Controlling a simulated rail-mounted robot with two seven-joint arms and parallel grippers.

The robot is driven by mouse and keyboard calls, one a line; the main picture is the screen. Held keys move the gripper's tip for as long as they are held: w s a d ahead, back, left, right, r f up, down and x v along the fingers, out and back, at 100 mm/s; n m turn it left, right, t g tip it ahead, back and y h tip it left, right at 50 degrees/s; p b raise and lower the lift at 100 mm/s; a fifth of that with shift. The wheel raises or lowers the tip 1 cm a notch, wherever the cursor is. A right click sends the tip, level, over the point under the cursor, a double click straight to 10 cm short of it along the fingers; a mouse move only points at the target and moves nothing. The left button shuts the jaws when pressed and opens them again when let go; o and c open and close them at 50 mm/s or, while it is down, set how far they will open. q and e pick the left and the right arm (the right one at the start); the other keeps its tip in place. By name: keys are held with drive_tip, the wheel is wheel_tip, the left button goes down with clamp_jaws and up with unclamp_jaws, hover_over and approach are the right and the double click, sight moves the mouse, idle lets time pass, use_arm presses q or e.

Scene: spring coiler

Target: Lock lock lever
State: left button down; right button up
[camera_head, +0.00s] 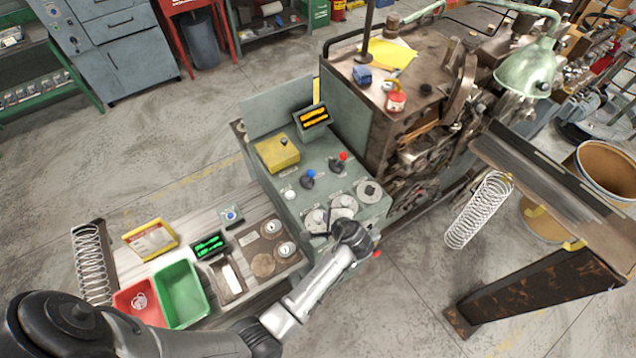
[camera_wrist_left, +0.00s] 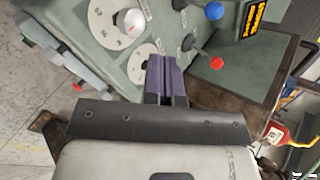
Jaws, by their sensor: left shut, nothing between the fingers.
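The coiler's control panel (camera_head: 325,190) carries a red-knobbed lever (camera_head: 341,160) and a blue-knobbed lever (camera_head: 308,176). I cannot tell which of them is the lock lever. In the left wrist view, the red knob (camera_wrist_left: 217,63) is right of my fingers and the blue knob (camera_wrist_left: 214,11) is farther up. My left gripper (camera_wrist_left: 167,65) is shut and empty, over the panel near the dials and apart from both knobs. In the head view the left gripper (camera_head: 333,223) is at the panel's front edge, with its fingertips partly hidden by the wrist. My right gripper is not in view.
Round dials (camera_head: 344,206) lie close to my left gripper. A yellow box (camera_head: 277,153) and an orange display (camera_head: 312,115) stand at the panel's back. Green (camera_head: 180,292) and red bins sit on the left bench. A coiled spring (camera_head: 478,212) hangs at the right.

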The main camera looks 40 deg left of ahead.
sight(310, 177)
use_arm(q)
drive_tip(key=shift+w+a+m+t+y, duration=0.15)
drive_tip(key=shift+w+m+t+y, duration=0.25)
drive_tip(key=shift+m, duration=2)
drive_tip(key=shift+w+a+m+t+y, duration=0.2)
drive_tip(key=shift+m+t+y, duration=0.25)
drive_tip(key=shift+m, duration=1.95)
drive_tip(key=shift+w+a+m+t+y, duration=0.1)
drive_tip(key=shift+w+m+t+y, duration=0.3)
drive_tip(key=shift+m, duration=2)
drive_tip(key=shift+s, duration=0.1)
